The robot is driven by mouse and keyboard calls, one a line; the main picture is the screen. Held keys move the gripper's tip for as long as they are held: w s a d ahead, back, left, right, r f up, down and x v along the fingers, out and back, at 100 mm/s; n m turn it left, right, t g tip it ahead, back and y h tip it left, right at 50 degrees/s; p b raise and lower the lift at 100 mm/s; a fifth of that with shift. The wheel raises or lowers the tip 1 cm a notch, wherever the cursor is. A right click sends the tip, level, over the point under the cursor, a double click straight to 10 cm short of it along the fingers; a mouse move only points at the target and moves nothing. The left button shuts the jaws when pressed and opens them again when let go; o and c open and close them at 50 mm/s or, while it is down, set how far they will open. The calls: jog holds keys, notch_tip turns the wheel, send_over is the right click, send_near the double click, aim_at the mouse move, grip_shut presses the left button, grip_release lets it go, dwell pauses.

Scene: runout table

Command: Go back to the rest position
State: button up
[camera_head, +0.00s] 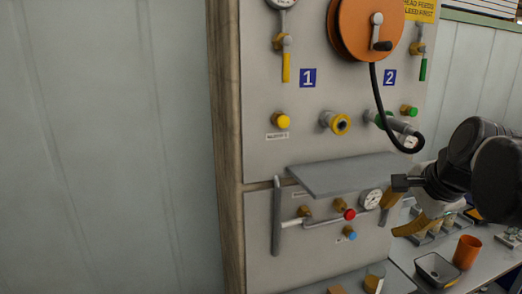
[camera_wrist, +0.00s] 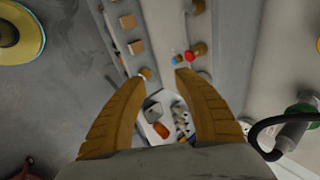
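My gripper (camera_head: 398,212) is at the right of the head view, in front of the lower right part of the grey panel (camera_head: 262,232), near a round gauge (camera_head: 371,199). In the wrist view my gripper (camera_wrist: 164,82) shows two yellow-brown fingers spread apart, with nothing held between them. The fingers point downward past the panel's face. My dark arm links cover part of the right side of the head view.
An orange reel (camera_head: 356,25) carries a black hose (camera_head: 384,108) hanging close to my arm. A grey shelf (camera_head: 335,175) juts from the panel. Below right, a table holds an orange cup (camera_head: 467,251) and a grey tray (camera_head: 437,270). The left wall area looks clear.

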jog(key=s+a+f+n+b, duration=0.3)
jog(key=s+f+n+b, duration=0.1)
jog(key=f, duration=0.7)
jog(key=s+a+f+n+b, duration=0.3)
jog(key=s+f+n+b, duration=0.2)
jog(key=f, duration=0.6)
jog(key=s+a+f+n+b, duration=0.3)
jog(key=f+n+b, duration=0.3)
jog(key=f, duration=0.5)
jog(key=shift+s+f+h+b, duration=0.2)
jog(key=shift+s+h+b, duration=0.2)
jog(key=shift+s, duration=0.3)
jog(key=shift+a, duration=0.1)
